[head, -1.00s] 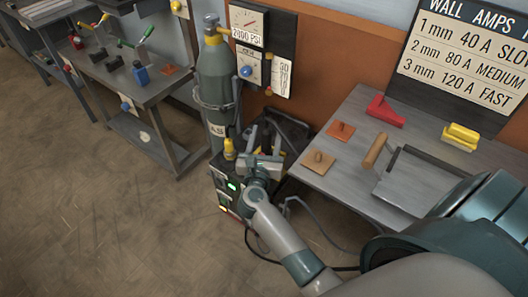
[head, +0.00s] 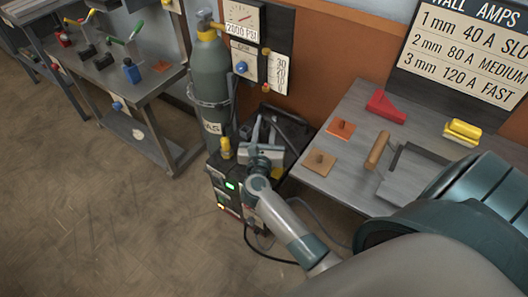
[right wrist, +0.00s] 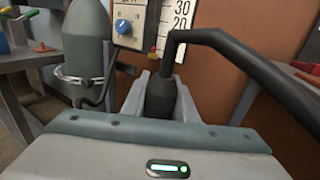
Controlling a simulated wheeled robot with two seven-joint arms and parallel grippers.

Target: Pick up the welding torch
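The welding torch (right wrist: 160,97) shows in the right wrist view as a black handle with a black neck bending to the right. My right gripper (right wrist: 192,92) is open, with its two grey fingers on either side of the handle. The handle is closer to the left finger; whether they touch I cannot tell. In the head view my right gripper (head: 265,127) is over the back of the dark welding machine (head: 230,186), where the torch is hard to make out against dark parts. My left gripper is not in view.
A grey gas cylinder (head: 212,75) stands left of the gripper, with a gauge panel (head: 242,25) behind. A metal table (head: 335,178) on the right holds a red block (head: 385,106), orange and tan plates and a wooden-handled tool. A cable lies on the floor.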

